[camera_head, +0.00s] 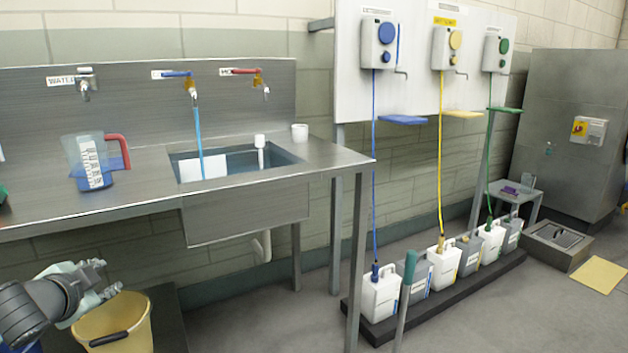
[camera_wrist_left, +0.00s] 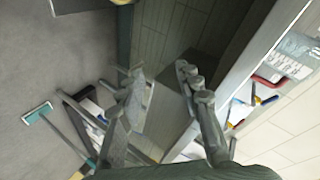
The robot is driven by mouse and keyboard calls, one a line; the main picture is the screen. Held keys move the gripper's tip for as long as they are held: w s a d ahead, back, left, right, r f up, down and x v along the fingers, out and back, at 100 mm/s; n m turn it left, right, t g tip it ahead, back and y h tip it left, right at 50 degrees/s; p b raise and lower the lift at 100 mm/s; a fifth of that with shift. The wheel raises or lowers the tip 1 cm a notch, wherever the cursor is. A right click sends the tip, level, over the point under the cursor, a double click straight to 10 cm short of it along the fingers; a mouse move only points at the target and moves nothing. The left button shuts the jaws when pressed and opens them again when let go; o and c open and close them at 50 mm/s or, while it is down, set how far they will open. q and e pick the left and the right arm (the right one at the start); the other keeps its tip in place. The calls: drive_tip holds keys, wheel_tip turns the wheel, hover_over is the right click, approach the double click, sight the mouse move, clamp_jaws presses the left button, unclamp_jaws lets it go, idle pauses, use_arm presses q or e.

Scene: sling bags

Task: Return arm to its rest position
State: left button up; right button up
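My left gripper (camera_head: 105,279) comes in at the lower left of the head view, in front of and below the steel bench. It points to the right and appears above the yellow bucket (camera_head: 118,325). In the left wrist view the two fingers of the gripper (camera_wrist_left: 158,78) stand apart with nothing between them. My right arm and gripper do not show in either view.
The steel bench (camera_head: 130,197) carries a measuring jug (camera_head: 92,160) with a red handle and a sink (camera_head: 235,163) with blue water running in. White canisters (camera_head: 381,293) line a low dark plinth at right. Open floor (camera_head: 510,320) lies at the lower right.

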use_arm(q)
drive_tip(key=s+d+f+n+g, duration=0.25)
drive_tip(key=s+f, duration=0.35)
drive_tip(key=f, duration=0.6)
drive_tip(key=s+d+f+n+g, duration=0.2)
drive_tip(key=s+d+f+g, duration=0.3)
drive_tip(key=f, duration=0.7)
drive_tip(key=s+d+f+n+g+h, duration=0.1)
drive_tip(key=s+d+f, duration=0.2)
drive_tip(key=s+f, duration=0.2)
drive_tip(key=s+d+f+n+h, duration=0.1)
drive_tip(key=s+d+f, duration=0.3)
drive_tip(key=s, duration=0.5)
wheel_tip(320, 180, down, 2)
drive_tip(key=shift+s+d+f+g, duration=0.1)
drive_tip(key=shift+s+d+g, duration=0.15)
drive_tip(key=shift+s+g, duration=0.1)
idle(0.4)
